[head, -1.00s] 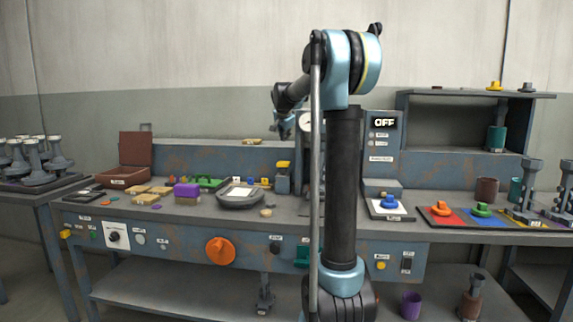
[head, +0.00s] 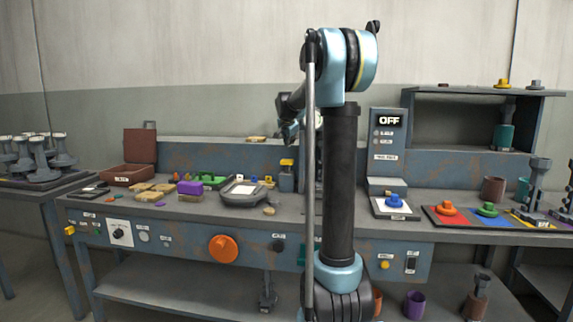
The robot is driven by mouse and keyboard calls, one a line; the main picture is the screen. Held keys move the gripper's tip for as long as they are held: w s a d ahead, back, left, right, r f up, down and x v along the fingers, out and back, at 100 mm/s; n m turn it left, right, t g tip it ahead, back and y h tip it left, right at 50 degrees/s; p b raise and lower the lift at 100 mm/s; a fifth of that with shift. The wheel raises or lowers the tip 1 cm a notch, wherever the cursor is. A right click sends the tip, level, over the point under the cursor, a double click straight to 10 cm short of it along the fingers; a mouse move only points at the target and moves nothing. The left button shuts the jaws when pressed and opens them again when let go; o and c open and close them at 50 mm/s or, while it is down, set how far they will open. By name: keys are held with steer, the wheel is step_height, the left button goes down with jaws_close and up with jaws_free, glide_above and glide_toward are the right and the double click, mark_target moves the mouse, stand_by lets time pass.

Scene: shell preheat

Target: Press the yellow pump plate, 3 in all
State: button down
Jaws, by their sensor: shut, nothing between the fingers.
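A small grey block-shaped pump with a yellow plate (head: 287,162) on top stands at the back of the workbench, just left of my arm. The plate looks level. My gripper (head: 288,138) is small in the head view, above the plate and pointing down. It looks shut and empty. A gap seems to show between its tips and the plate, but I cannot tell the depth between them. My upright arm link hides the bench just right of the pump.
A machine with an OFF display (head: 389,120) stands right of my arm. An orange knob (head: 223,249) sticks out of the bench front.

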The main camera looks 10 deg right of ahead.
mark_target(289, 160)
steer(key=shift+f, duration=2.35)
steer(key=shift+s+f, duration=0.1)
steer(key=shift+f, duration=1.9)
stand_by(1.7)
steer(key=shift+r, duration=2.05)
steer(key=shift+r, duration=0.1)
